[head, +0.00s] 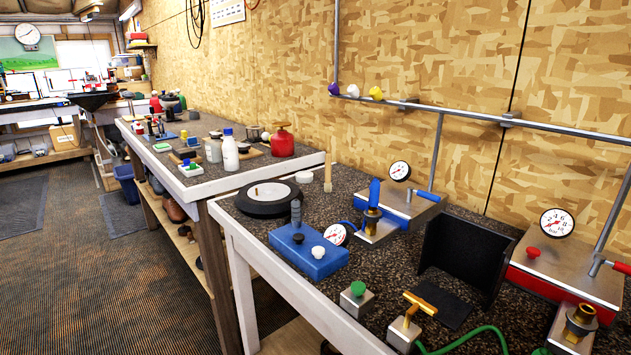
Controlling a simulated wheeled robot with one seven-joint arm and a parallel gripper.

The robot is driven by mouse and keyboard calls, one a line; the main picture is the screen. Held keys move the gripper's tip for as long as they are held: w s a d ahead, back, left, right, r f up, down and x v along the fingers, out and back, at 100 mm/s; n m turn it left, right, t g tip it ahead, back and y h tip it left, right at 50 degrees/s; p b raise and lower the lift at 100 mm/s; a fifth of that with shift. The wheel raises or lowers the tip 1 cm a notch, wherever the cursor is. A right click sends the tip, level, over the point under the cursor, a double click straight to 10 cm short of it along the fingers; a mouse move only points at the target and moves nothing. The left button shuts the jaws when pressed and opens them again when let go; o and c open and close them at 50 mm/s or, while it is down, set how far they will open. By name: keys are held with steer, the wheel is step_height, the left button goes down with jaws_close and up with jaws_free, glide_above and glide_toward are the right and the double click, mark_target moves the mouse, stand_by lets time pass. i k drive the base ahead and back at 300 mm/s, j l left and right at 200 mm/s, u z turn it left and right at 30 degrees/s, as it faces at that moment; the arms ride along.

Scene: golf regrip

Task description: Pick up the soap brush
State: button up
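A slim tan upright piece (328,173), like a wooden brush, stands near the back left of the nearer bench (400,262); it looks like the soap brush, but it is too small to be sure. It stands behind the round black disc (268,200) and close to a white round lid (305,177). Nothing is seen touching its upper part. My gripper does not show in this view.
A blue box (318,262) with knobs stands at the front edge, right of the disc. Gauges (400,171), a black angled panel (470,258) and brass valves crowd the right. A pipe rail (560,130) runs along the wall. The floor at left is clear.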

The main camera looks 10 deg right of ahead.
mark_target(329, 156)
steer(key=i+j, duration=0.3)
steer(key=j, duration=0.15)
steer(key=i+j, duration=0.3)
steer(key=j, duration=0.15)
steer(key=i+j, duration=0.3)
steer(key=j, duration=0.15)
steer(key=i+j+z, duration=0.1)
steer(key=i+j, duration=0.2)
steer(key=j, duration=0.15)
steer(key=i+j+z, duration=0.15)
steer(key=j, duration=0.15)
steer(key=i+j+z, duration=0.1)
steer(key=j, duration=0.25)
steer(key=i+j+z, duration=0.15)
steer(key=j, duration=0.2)
steer(key=i+j+z, duration=0.1)
steer(key=j, duration=0.25)
steer(key=i+j+z, duration=0.15)
steer(key=j, duration=0.2)
